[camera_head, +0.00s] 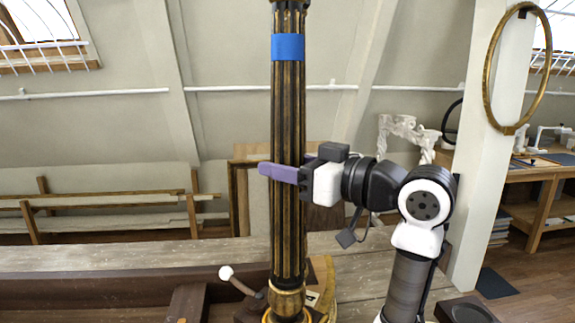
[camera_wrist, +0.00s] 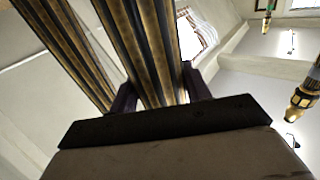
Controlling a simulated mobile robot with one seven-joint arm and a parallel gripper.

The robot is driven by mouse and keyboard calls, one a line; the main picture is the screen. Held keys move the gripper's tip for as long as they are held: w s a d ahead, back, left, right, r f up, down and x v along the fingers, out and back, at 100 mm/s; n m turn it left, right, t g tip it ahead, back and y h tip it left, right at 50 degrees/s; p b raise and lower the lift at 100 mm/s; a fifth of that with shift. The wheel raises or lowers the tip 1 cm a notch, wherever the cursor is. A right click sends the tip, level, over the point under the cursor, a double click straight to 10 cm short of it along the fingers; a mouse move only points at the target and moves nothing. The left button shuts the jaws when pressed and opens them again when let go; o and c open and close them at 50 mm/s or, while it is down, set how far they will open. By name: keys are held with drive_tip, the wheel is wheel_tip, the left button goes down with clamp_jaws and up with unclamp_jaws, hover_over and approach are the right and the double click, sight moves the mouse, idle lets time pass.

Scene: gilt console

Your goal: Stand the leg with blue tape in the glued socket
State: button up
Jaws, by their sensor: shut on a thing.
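The leg with blue tape (camera_head: 288,110) is a tall, fluted dark and gold column. It stands about upright, with the blue tape (camera_head: 288,47) near its top. My gripper (camera_head: 285,172) is shut on the leg at about mid-height, its purple fingers on either side. In the wrist view the leg (camera_wrist: 152,45) runs between the two dark fingers (camera_wrist: 158,92). The leg's turned gold foot (camera_head: 287,299) is at the bottom edge of the head view. I cannot tell whether it is seated, and no glued socket can be made out.
A wooden workbench (camera_head: 200,252) runs behind the foot, with a white-knobbed handle (camera_head: 226,273) to its left. A numbered card (camera_head: 312,298) lies right of the foot. A second fluted column (camera_wrist: 68,45) shows left in the wrist view. A white post (camera_head: 487,150) stands at right.

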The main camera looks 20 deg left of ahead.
sight(301, 28)
idle(0.3)
drive_tip(key=o, duration=1.2)
drive_tip(key=shift+c, duration=0.2)
wheel_tip(301, 28, up, 20)
drive_tip(key=b, duration=0.2)
drive_tip(key=shift+b, duration=0.35)
drive_tip(key=shift+d, duration=0.1)
